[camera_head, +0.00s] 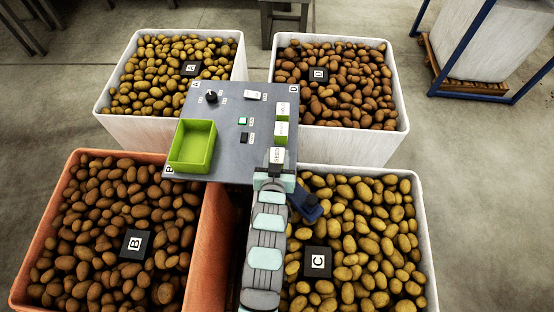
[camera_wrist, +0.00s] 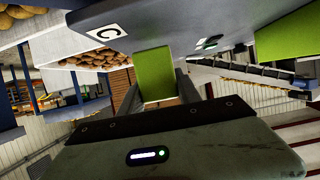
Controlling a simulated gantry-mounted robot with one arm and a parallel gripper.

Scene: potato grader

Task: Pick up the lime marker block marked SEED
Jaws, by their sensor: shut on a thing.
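The lime marker block marked SEED (camera_head: 277,156) is at the front right edge of the grey panel (camera_head: 230,110), with its white label facing up. My gripper (camera_head: 276,168) is shut on it. In the wrist view the lime block (camera_wrist: 154,70) stands between the two fingers of my gripper (camera_wrist: 156,90). Its lower end is partly hidden by my gripper. I cannot tell whether the block touches the panel. Two more lime blocks with white labels, a middle one (camera_head: 281,130) and a far one (camera_head: 282,108), stand in line behind it.
A lime open tray (camera_head: 172,163) sits at the panel's left. A black knob (camera_head: 211,97) and small switches are on the panel. Potato bins surround it: A (camera_head: 150,130), B (camera_head: 20,270), C (camera_head: 425,250) and D (camera_head: 350,148). A dark blue piece (camera_head: 305,203) is right of my arm.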

